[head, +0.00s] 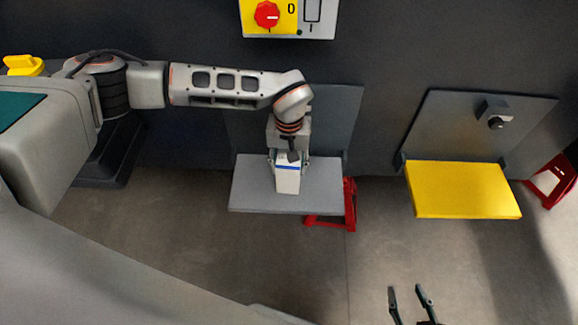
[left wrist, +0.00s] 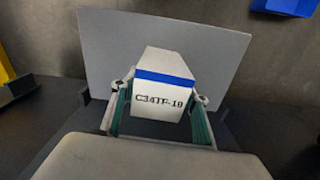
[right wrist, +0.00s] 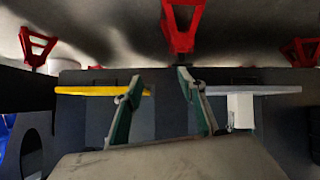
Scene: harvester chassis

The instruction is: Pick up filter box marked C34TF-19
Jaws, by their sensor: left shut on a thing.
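The white filter box (head: 287,180) with a blue stripe is at the grey shelf in the head view. In the left wrist view the box (left wrist: 160,90) shows the marking C34TF-19 on the face toward the camera. My left gripper (head: 289,160) is shut on the box, with one finger on each side; the fingers (left wrist: 158,110) also show in the left wrist view. I cannot tell whether the box touches the shelf. My right gripper (head: 412,298) is open and empty at the bottom of the head view, apart from the box.
The grey shelf (head: 325,190) has a back plate against the dark wall. A yellow shelf (head: 462,190) is to its right. Red stands (head: 350,205) (head: 553,180) are near both shelves. A red-knob switch panel (head: 290,18) is above. Open floor lies in front.

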